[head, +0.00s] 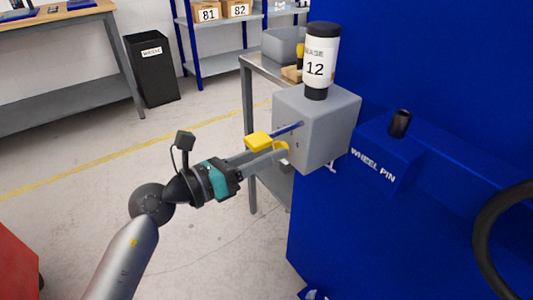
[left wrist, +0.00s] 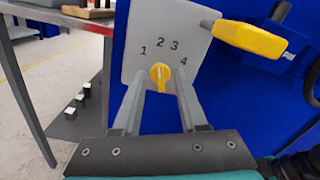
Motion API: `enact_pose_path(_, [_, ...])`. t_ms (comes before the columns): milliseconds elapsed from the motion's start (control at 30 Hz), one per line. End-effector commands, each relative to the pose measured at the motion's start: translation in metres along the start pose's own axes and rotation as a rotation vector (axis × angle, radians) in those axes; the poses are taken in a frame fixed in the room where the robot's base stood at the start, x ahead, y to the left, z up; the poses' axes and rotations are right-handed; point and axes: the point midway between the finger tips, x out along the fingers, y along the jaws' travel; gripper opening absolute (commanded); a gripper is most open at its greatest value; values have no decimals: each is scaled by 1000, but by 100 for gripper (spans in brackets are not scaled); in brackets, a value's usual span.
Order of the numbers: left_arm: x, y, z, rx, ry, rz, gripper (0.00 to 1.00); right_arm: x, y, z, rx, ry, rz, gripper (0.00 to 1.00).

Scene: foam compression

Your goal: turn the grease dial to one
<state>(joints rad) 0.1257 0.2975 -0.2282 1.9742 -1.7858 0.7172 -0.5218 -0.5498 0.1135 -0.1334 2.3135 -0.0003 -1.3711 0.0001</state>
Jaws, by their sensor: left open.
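The yellow grease dial (left wrist: 160,77) sits on the front of the grey box (left wrist: 150,20), below the numbers 1, 2, 3 and 4. Its ridge stands about upright, seemingly toward 2. My left gripper (left wrist: 160,80) is open, with one finger on each side of the dial; I cannot tell if they touch it. In the head view, my left gripper (head: 276,153) reaches the face of the grey box (head: 325,125), and its arm and fingers hide most of the dial. My right gripper is out of view.
A yellow-handled lever (head: 257,141) sticks out from the box just above my left gripper; it also shows in the left wrist view (left wrist: 250,38). A grease bottle (head: 320,55) marked 12 stands on the box. The blue machine (head: 440,80) is right; a grey metal table (head: 248,90) stands behind.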

Motion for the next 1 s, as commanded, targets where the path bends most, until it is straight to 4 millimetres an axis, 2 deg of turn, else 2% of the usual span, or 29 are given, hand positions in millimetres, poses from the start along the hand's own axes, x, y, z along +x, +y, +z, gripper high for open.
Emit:
enact_pose_path(200, [0, 0, 0, 0, 0, 0, 42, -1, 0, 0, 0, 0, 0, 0])
enact_pose_path(500, [0, 0, 0, 0, 1, 0, 8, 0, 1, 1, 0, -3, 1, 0])
enact_pose_path(600, [0, 0, 0, 0, 1, 0, 0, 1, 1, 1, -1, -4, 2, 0])
enact_pose_path(1000, [0, 0, 0, 0, 1, 0, 0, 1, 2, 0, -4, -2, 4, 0])
